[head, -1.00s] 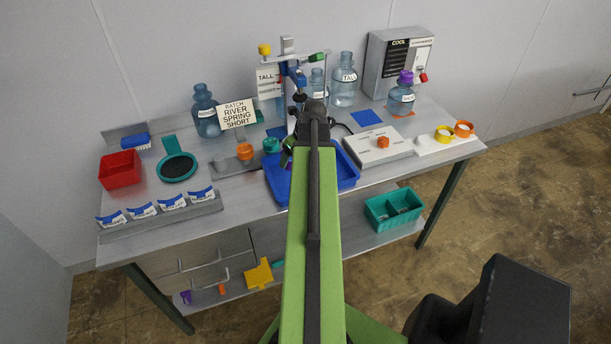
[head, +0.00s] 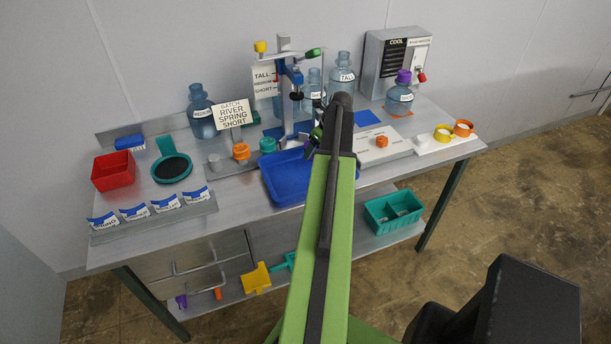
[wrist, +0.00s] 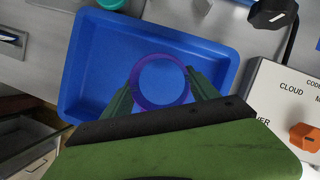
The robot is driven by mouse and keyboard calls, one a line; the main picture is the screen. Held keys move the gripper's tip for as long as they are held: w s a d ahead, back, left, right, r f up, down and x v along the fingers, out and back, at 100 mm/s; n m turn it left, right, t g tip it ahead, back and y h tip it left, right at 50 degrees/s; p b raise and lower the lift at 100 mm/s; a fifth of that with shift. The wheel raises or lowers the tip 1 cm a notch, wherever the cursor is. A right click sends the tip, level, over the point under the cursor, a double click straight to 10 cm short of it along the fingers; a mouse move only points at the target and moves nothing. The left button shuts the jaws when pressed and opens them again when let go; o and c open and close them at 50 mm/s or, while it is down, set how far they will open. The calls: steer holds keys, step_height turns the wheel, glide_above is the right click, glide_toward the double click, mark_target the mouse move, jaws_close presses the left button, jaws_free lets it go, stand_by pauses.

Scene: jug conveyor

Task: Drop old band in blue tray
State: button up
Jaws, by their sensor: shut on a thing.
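The blue tray (head: 275,193) lies on the front middle of the bench, partly hidden by my arm in the head view. It fills much of the wrist view (wrist: 80,88). In the wrist view my gripper (wrist: 160,82) is shut on a purple ring-shaped band (wrist: 160,105). The band is seen from above, between the two green fingers, with the tray's floor showing through and around it. The band is over the tray; I cannot tell how high. In the head view the gripper is mostly hidden by my arm.
A red bin (head: 113,172) and label rack (head: 150,222) stand left. Bottles and a press stand (head: 286,95) are behind the tray. A white box with an orange knob (head: 383,142) is right of it. A teal crate (head: 394,212) sits on the lower shelf.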

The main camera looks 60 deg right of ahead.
mark_target(303, 172)
steer(key=a+f, duration=0.1)
steer(key=a, duration=0.1)
steer(key=w+a+f+b, duration=0.1)
steer(key=shift+a+f, duration=0.3)
steer(key=shift+a, duration=0.05)
steer(key=shift+w+a, duration=0.15)
steer(key=shift+a, duration=0.2)
step_height(303, 172, down, 4)
steer(key=b, duration=0.4)
steer(key=shift+d+f+b, duration=0.1)
steer(key=shift+f+b, duration=0.1)
steer(key=shift+b, duration=0.2)
steer(key=shift+r, duration=0.2)
steer(key=shift+f, duration=0.15)
steer(key=o, duration=1.3)
